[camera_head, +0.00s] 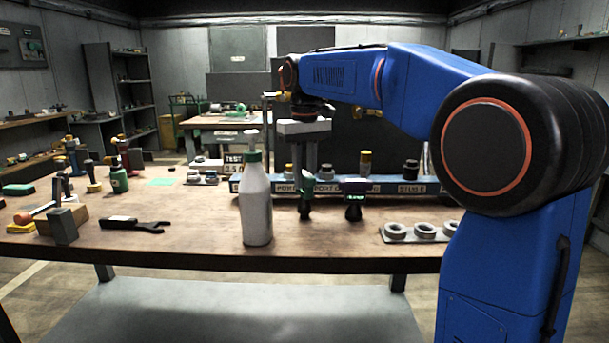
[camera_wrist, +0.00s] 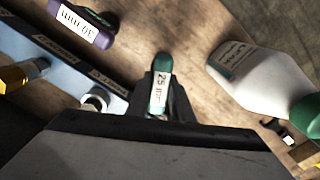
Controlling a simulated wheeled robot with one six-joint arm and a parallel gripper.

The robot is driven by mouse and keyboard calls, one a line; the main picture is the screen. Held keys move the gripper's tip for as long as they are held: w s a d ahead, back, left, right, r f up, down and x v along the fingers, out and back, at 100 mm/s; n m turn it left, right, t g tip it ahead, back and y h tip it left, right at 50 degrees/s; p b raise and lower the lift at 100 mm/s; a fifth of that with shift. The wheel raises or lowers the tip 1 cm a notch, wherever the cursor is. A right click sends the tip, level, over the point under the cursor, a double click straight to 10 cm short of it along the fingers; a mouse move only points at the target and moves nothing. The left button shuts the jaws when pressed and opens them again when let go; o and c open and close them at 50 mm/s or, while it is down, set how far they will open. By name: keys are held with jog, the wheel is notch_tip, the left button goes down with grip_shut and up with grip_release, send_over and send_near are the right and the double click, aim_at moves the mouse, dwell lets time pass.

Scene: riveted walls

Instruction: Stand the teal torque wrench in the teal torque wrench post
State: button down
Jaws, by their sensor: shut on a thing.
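My gripper (camera_head: 305,185) points down over the middle of the workbench, in front of the blue labelled rail. It is shut on the teal torque wrench (camera_head: 305,208), whose dark teal end shows below the fingers. In the wrist view the wrench (camera_wrist: 163,64) sits between the dark fingers, with a white label that seems to read 25. The rest of the wrench is hidden by the gripper. I cannot tell whether its lower end touches anything. I cannot make out the teal torque wrench post; the blue rail (camera_head: 400,188) carries several fittings and labels.
A purple-labelled tool (camera_head: 353,207) stands close right. A plate with grey rings (camera_head: 424,231) lies at the right front. Bare wood is free at the front middle.

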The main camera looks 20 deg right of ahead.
jog(key=shift+f, duration=0.85)
jog(key=c, duration=1.5)
grip_release()
jog(key=shift+f, duration=0.1)
notch_tip(320, 180, up, 17)
jog(key=s+d+f+t, duration=0.1)
jog(key=s+d+f, duration=0.1)
jog(key=s+f, duration=0.9)
jog(key=s+d+f+m+t, duration=0.1)
jog(key=s+d+f+t, duration=0.1)
jog(key=s+f, duration=0.9)
jog(key=s+d+f+m+t, duration=0.1)
jog(key=s+d+f, duration=0.2)
jog(key=s+f, duration=0.8)
notch_tip(320, 180, down, 3)
jog(key=shift+s+f+t, duration=0.15)
jog(key=shift+f+t, duration=0.05)
jog(key=shift+t, duration=0.2)
